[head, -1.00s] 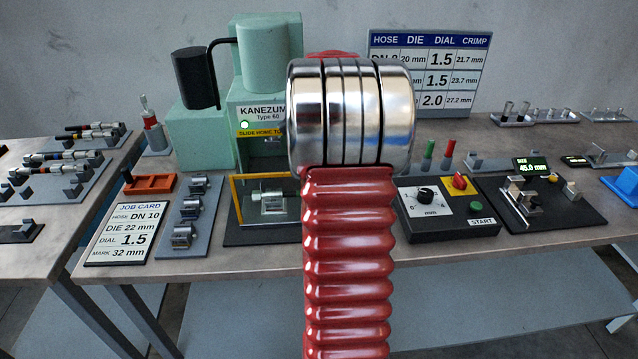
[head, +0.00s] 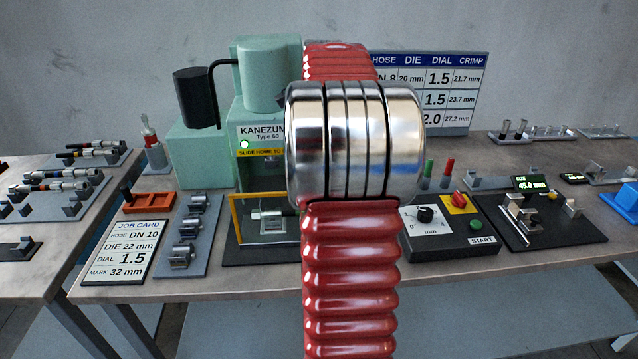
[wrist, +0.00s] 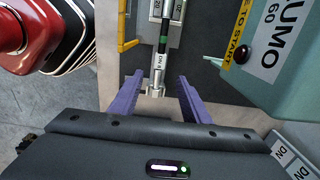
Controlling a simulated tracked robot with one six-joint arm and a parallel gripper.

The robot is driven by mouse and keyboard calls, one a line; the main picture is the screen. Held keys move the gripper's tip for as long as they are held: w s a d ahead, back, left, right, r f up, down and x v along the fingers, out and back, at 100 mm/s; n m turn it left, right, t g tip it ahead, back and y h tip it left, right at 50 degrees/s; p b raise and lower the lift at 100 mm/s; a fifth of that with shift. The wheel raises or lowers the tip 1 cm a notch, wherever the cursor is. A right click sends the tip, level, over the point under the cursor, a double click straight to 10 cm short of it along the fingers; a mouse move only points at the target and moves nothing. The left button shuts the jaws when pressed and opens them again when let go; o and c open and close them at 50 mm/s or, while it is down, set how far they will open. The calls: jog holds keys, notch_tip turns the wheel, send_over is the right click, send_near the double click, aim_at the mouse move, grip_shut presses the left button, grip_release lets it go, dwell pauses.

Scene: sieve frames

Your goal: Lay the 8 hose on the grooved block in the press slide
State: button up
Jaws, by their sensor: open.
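In the head view, my gripper is hidden behind my arm. The press slide (head: 284,232) is partly visible behind its yellow frame, just left of my arm.
The green press (wrist: 255,45) stands close right of my fingers in the wrist view; the yellow frame (wrist: 124,30) is on the left. In the head view, a job card (head: 122,252), a die rack (head: 190,235) and a control box (head: 445,232) flank the slide.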

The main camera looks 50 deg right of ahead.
notch_tip(320, 180, up, 3)
jog(key=shift+f, duration=0.15)
dwell(0.9)
jog(key=w+a+r+n+t+h, duration=0.1)
jog(key=w+a+r+n+t, duration=0.1)
jog(key=a+n, duration=1.65)
jog(key=s+a+f+n+t, duration=0.1)
jog(key=s+a+f+n, duration=0.1)
jog(key=a, duration=0.5)
jog(key=s+a+f+n+t, duration=0.1)
jog(key=s+a+n, duration=0.3)
jog(key=a, duration=0.4)
jog(key=s+a+f+n+t, duration=0.1)
jog(key=s+a+f+n, duration=0.2)
jog(key=a, duration=0.5)
jog(key=shift+s+a+f+y, duration=0.15)
jog(key=shift+a+f+y, duration=0.1)
jog(key=shift+f+y, duration=0.25)
